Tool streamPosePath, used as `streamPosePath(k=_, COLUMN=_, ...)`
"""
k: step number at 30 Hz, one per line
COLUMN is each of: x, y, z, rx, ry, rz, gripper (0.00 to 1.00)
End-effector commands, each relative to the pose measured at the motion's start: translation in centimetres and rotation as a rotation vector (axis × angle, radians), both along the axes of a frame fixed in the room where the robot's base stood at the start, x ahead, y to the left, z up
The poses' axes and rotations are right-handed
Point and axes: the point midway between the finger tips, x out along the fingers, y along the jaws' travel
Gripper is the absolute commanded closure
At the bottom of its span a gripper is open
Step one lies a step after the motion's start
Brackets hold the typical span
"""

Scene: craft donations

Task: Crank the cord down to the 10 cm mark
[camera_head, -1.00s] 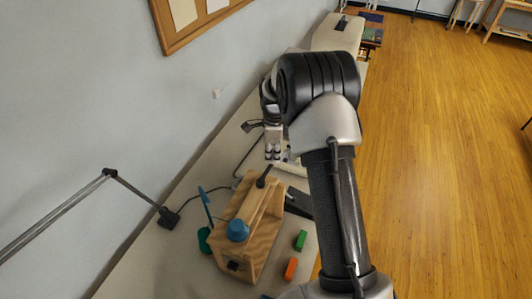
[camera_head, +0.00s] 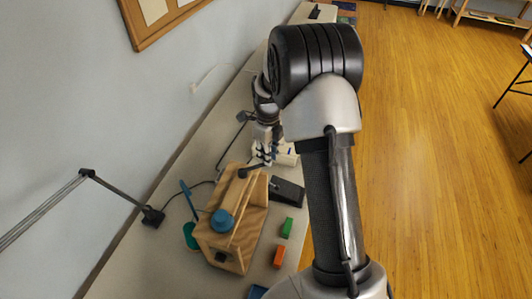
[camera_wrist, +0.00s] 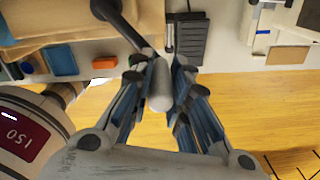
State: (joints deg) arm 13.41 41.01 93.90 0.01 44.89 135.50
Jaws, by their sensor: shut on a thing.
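A wooden box-like device (camera_head: 232,225) with a blue round part (camera_head: 221,221) on it stands on the long bench. Its dark crank arm (camera_head: 250,170) is at the device's far end and also shows in the wrist view (camera_wrist: 122,22). My gripper (camera_head: 264,154) is at the outer end of this arm. In the wrist view, my gripper (camera_wrist: 160,78) is shut on the crank's pale grey rounded handle (camera_wrist: 159,88), with a finger on each side. I cannot make out the cord or the 10 cm mark.
A black ridged pedal-like thing (camera_head: 288,191) lies right of the device. A green block (camera_head: 286,227) and an orange block (camera_head: 279,257) lie near the bench's right edge. A teal round thing (camera_head: 190,236) and a jointed lamp arm (camera_head: 120,192) are on the left, near the wall.

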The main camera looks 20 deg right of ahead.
Motion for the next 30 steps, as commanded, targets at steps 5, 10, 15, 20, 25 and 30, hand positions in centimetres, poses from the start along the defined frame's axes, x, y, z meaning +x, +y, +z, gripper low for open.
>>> streamPosePath(k=5, x=-0.27, y=0.08, z=-0.04, rx=0.001, ry=0.006, rz=0.004, gripper=1.0)
streamPosePath(k=10, x=-0.35, y=0.13, z=-0.06, rx=0.001, ry=0.008, rz=0.005, gripper=1.0)
streamPosePath(k=15, x=-0.38, y=0.17, z=-0.08, rx=0.002, ry=0.009, rz=0.006, gripper=1.0)
streamPosePath(k=20, x=-0.41, y=0.17, z=-0.1, rx=0.002, ry=0.009, rz=0.006, gripper=1.0)
streamPosePath(k=25, x=-0.42, y=0.19, z=-0.11, rx=0.002, ry=0.01, rz=0.006, gripper=0.8)
streamPosePath(k=30, x=-0.32, y=0.16, z=-0.08, rx=0.002, ry=0.007, rz=0.005, gripper=0.69)
